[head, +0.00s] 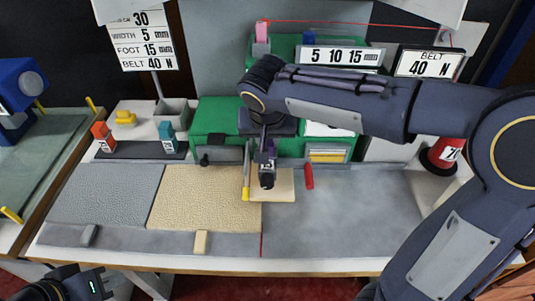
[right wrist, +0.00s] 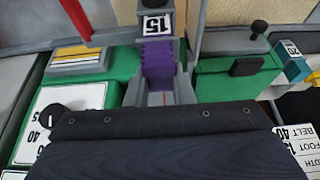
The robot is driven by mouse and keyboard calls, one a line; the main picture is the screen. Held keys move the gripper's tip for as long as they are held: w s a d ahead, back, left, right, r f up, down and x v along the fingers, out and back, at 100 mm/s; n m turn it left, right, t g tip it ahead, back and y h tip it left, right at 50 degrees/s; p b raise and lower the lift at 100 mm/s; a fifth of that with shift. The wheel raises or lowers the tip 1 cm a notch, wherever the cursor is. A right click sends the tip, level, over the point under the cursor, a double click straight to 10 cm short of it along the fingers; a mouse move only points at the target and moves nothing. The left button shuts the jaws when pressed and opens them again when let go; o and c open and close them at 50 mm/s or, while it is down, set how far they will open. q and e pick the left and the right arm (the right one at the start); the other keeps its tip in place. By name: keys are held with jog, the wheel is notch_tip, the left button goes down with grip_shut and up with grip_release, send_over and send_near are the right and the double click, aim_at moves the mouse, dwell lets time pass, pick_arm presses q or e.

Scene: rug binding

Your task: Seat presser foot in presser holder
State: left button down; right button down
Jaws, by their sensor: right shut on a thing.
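In the head view a sliver of purple (head: 270,148) shows below my right wrist. My right gripper (head: 268,150) is shut on the foot at the front of the green machine (head: 212,125), above a small tan plate (head: 284,188). I cannot make out the presser holder clearly, nor whether the foot touches it. Only the dark body of my left gripper (head: 85,285) shows at the lower left, its fingers not clear.
An orange foot (head: 101,132) and a teal foot (head: 167,132) stand on a dark rack at left. Grey and beige rug pieces (head: 205,195) lie left. The table's right front (head: 355,225) is clear.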

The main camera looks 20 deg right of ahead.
notch_tip(320, 180, down, 4)
jog(key=shift+f+b, duration=0.1)
jog(key=shift+b, duration=0.2)
jog(key=c, duration=0.9)
grip_release()
jog(key=shift+o, duration=0.2)
jog(key=shift+r, duration=0.2)
jog(key=p+v, duration=0.2)
jog(key=v, duration=1)
jog(key=s+d+f+y, duration=0.1)
jog(key=s+d+f, duration=0.2)
jog(key=s, duration=0.3)
jog(key=s+d+f+n+y, duration=0.1)
jog(key=s+d+f+y, duration=0.1)
jog(key=s+f, duration=0.2)
jog(key=s+d+f+t+y, duration=0.1)
jog(key=s+d+f+y, duration=0.1)
jog(key=s, duration=0.5)
notch_tip(320, 180, down, 2)
jog(key=shift+s+d+f, duration=0.1)
jog(key=shift+s+d, duration=0.2)
jog(key=shift+d, duration=0.55)
